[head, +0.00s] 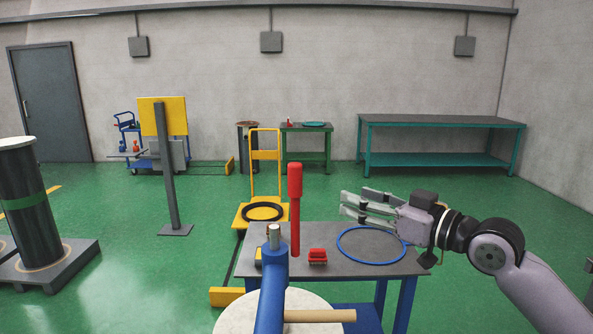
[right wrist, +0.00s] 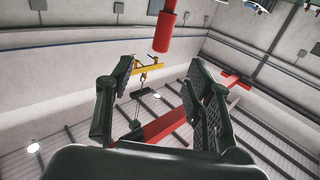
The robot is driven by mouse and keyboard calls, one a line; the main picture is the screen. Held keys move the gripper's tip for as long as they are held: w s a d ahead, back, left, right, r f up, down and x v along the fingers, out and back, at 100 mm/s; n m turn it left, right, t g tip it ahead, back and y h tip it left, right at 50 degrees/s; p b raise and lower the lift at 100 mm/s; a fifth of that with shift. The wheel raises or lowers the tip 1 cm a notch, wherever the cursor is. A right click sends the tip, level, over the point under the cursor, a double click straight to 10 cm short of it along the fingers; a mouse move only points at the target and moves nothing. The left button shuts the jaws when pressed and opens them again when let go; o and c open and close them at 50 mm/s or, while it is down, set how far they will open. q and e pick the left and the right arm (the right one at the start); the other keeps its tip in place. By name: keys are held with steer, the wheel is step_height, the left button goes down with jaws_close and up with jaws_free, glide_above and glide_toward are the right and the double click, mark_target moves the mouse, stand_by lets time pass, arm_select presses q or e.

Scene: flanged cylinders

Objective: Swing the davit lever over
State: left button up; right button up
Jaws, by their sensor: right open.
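The davit lever is an upright red rod with a thicker red grip (head: 295,180) at its top. It stands near the front left part of the grey-topped table, behind the blue post (head: 272,295). In the right wrist view, the thick red grip (right wrist: 164,34) shows at the top, beyond the fingers and roughly in line with the gap between them. My right gripper (head: 353,206) is open and empty, to the right of the lever and pointing left toward it. I see no contact. The wrist view (right wrist: 162,90) shows both fingers spread. My left gripper is not in view.
The table (head: 340,268) holds a blue ring (head: 342,254) and a red block-like item (head: 317,256). A wooden handle (head: 325,315) sticks out near the blue post. A yellow cart (head: 240,215) with a black ring stands behind. Space between gripper and lever looks clear.

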mark_target(300, 177)
steer(key=p+x, duration=0.6)
steer(key=x, duration=1.1)
steer(key=shift+s+a+r, duration=0.15)
steer(key=shift+s+a, duration=0.05)
steer(key=shift+w+a, duration=0.25)
steer(key=shift+w, duration=0.05)
steer(key=shift+c, duration=0.4)
jaws_close()
